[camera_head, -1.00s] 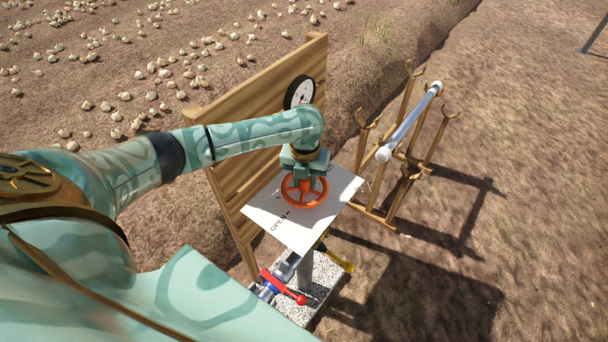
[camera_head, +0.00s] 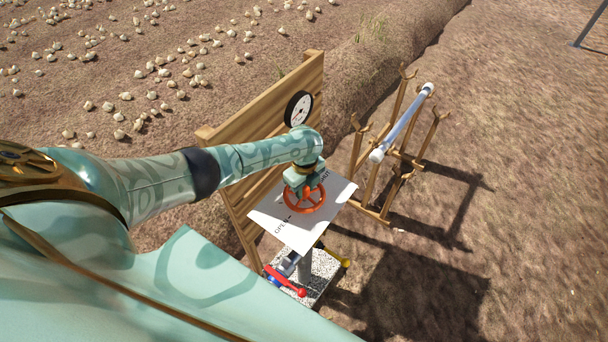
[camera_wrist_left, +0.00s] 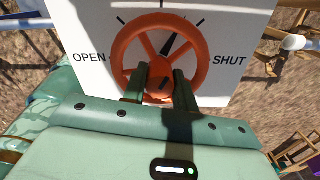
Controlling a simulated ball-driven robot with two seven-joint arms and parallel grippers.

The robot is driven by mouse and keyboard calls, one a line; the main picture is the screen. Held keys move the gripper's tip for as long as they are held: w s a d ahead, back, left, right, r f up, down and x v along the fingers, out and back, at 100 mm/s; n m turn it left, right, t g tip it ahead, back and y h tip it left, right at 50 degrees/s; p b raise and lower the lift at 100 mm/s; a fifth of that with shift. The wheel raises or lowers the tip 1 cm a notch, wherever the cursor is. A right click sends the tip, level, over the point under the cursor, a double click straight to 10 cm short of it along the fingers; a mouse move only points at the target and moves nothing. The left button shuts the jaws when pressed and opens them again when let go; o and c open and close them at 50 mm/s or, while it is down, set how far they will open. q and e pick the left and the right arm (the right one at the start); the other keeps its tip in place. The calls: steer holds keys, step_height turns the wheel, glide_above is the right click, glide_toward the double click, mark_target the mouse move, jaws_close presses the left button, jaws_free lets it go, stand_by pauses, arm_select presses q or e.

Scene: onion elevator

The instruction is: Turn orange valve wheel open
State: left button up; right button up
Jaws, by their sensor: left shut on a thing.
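The orange valve wheel (camera_head: 318,207) lies over a white plate (camera_head: 281,230) marked OPEN and SHUT. My left gripper (camera_head: 299,187) is on the wheel from above, near its hub. In the left wrist view, the wheel (camera_wrist_left: 118,52) fills the upper middle, OPEN on the left and SHUT on the right. The gripper fingers (camera_wrist_left: 161,84) are shut on the wheel at its lower middle, and hide part of it. A dark pointer (camera_wrist_left: 168,43) in the wheel points up and slightly right, between the two words. My right gripper is not in view.
A wooden panel (camera_head: 262,113) with a round gauge (camera_head: 298,109) stands behind the plate. Below are a red lever (camera_head: 286,282) and a yellow handle (camera_head: 338,258). A wooden rack (camera_head: 364,184) holding a pale pipe (camera_head: 402,122) stands right. Open soil lies further right.

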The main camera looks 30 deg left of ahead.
arm_select(q)
steer(key=n+p, duration=0.2)
steer(key=n, duration=0.3)
steer(key=shift+r+n, duration=0.1)
steer(key=shift+n, duration=0.2)
steer(key=n+p, duration=0.1)
steer(key=n, duration=0.2)
steer(key=shift+n+p, duration=0.3)
steer(key=n, duration=0.2)
steer(key=shift+n, duration=0.3)
steer(key=n+p, duration=0.1)
steer(key=n, duration=1)
steer(key=shift+n, duration=0.3)
steer(key=o, duration=1)
